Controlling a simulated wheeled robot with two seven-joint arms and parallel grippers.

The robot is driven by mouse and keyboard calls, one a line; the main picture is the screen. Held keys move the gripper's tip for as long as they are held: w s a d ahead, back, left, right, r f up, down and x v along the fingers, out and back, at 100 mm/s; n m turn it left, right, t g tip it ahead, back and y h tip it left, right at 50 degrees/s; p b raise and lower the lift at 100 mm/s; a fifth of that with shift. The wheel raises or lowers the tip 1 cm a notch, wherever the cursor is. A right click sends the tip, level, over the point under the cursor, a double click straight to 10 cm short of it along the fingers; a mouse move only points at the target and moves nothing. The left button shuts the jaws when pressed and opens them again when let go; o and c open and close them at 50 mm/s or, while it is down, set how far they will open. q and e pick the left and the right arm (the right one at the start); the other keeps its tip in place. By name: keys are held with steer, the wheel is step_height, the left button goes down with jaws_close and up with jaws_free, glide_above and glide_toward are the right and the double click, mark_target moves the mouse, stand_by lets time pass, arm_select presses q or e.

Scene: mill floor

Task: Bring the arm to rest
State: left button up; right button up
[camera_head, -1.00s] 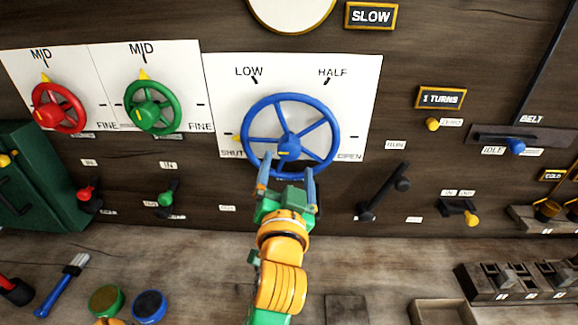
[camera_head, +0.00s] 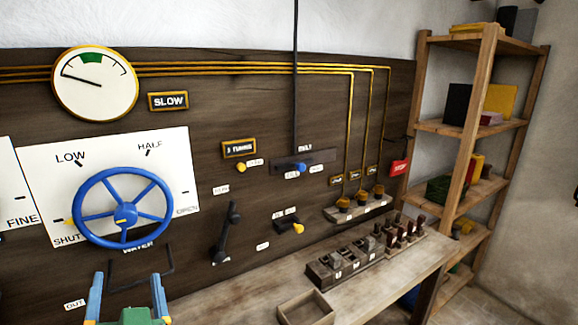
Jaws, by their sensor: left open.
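My left gripper (camera_head: 127,300) shows at the bottom left of the head view, with its two blue fingers apart and nothing between them. It is below the blue handwheel (camera_head: 122,208) and clear of its rim. The wheel is mounted on a white plate (camera_head: 178,160) marked LOW, HALF, SHUT and OPEN. A thin dark bracket shape shows on the board just above the fingers. The rest of my left arm is cut off by the lower edge. My right gripper is not in view.
The dark board carries a round gauge (camera_head: 95,84), a SLOW sign (camera_head: 168,101), a black lever (camera_head: 226,232) and a yellow-tipped switch (camera_head: 292,227). On the bench are an empty wooden tray (camera_head: 306,308) and a slotted block (camera_head: 345,262). A wooden shelf (camera_head: 468,125) stands at right.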

arm_select(q)
step_height(320, 180, down, 9)
steer(key=d+m+g+h, duration=0.1)
steer(key=g+h, duration=0.1)
steer(key=h, duration=0.1)
steer(key=s+d+f+m+g+h, duration=0.1)
steer(key=s+d+f+g+h, duration=0.3)
steer(key=s+f, duration=0.55)
steer(key=s+d+f+m+g+h, duration=0.1)
steer(key=s+d+f+g+h, duration=0.3)
steer(key=s+f, duration=0.55)
step_height(320, 180, down, 16)
steer(key=g+y, duration=0.1)
steer(key=g, duration=0.2)
steer(key=s+a+f+g, duration=0.1)
steer(key=s+a+f, duration=0.2)
steer(key=s+f, duration=1)
steer(key=shift+f+b, duration=0.45)
steer(key=shift+f, duration=0.05)
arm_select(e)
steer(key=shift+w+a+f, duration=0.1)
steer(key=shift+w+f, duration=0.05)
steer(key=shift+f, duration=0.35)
arm_select(q)
steer(key=shift+s, duration=0.1)
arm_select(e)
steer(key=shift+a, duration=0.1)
